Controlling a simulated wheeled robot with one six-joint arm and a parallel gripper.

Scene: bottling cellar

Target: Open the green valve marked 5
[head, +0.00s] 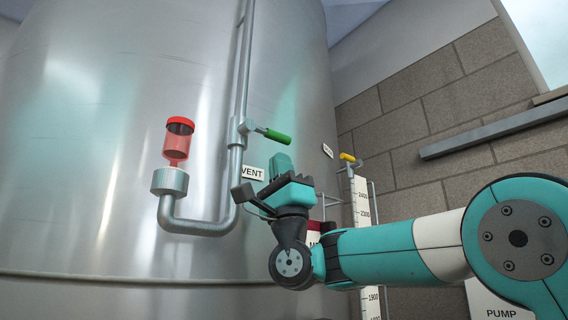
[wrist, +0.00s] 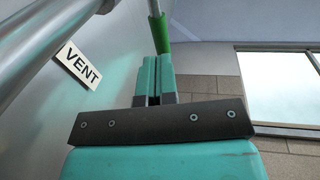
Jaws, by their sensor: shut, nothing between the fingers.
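A valve with a green lever handle (head: 278,136) sits on the vertical steel pipe (head: 238,100) on the tank. The lever sticks out to the right, across the pipe and dipping slightly. I can read no 5 on it; the plate by the pipe says VENT (head: 251,173). My gripper (head: 281,161) is shut and empty, just below the lever in the head view. In the wrist view my shut fingers (wrist: 153,77) point up toward the green handle (wrist: 160,34), whose lower end shows just beyond the tips. Whether they touch is unclear.
A red-capped airlock (head: 178,140) stands on the pipe's left end. At right are a yellow-handled valve (head: 347,157), a small tilted plate (head: 328,150) and a level scale (head: 362,200). The curved steel tank (head: 90,180) fills the left. A brick wall (head: 430,100) lies behind.

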